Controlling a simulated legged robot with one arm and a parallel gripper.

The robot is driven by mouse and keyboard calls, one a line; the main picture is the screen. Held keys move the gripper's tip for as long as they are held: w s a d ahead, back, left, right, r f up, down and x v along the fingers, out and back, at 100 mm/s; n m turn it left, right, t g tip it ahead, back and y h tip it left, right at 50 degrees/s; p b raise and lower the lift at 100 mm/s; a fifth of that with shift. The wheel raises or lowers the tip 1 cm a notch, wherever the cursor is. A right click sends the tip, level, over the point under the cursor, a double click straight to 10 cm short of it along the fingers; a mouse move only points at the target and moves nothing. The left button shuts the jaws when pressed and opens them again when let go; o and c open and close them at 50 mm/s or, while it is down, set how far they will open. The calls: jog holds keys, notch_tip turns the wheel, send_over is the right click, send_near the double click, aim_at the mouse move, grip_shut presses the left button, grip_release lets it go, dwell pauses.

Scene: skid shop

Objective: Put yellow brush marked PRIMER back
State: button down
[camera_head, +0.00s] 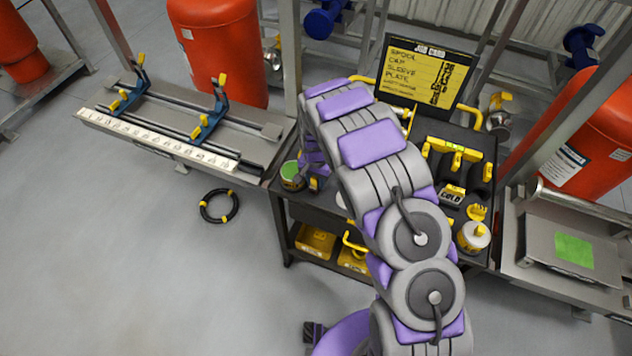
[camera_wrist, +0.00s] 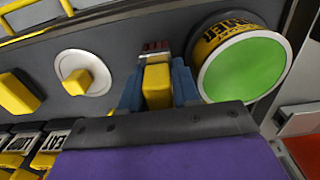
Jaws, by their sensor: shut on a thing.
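In the wrist view my gripper (camera_wrist: 157,100) has its blue fingers shut on the yellow brush (camera_wrist: 157,82), with a dark and reddish end beyond the fingertips. Any PRIMER mark on the brush cannot be read. A can (camera_wrist: 243,62) with a green top and yellow lettered band, partly readable as "…MER", stands just right of the gripper. In the head view the green-topped can (camera_head: 291,176) is at the cart's left end. My gripper (camera_head: 314,184) is beside it, mostly hidden by my arm. Whether the brush touches the cart top cannot be told.
The dark cart (camera_head: 283,222) carries a job card (camera_head: 426,77), yellow-handled items and a white can (camera_head: 473,238) at right. A white disc with a yellow knob (camera_wrist: 82,80) lies left of the gripper.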

jog(key=shift+d+f, duration=0.4)
jog(key=shift+f, duration=0.15)
jog(key=shift+d+r, duration=0.2)
jog(key=shift+d, duration=0.9)
jog(key=c, duration=1.2)
grip_release()
jog(key=shift+a+f, duration=0.1)
jog(key=shift+a, duration=0.15)
jog(key=o, duration=0.4)
jog(key=shift+a+f, duration=0.1)
jog(key=shift+a, duration=0.8)
jog(key=shift+d, duration=0.85)
jog(key=r, duration=0.3)
jog(key=a+r+p, duration=0.1)
jog(key=r, duration=0.2)
jog(key=shift+a, duration=0.15)
notch_tip(320, 180, up, 6)
jog(key=p, duration=0.1)
jog(key=shift+d+r, duration=0.2)
jog(key=shift+d, duration=0.15)
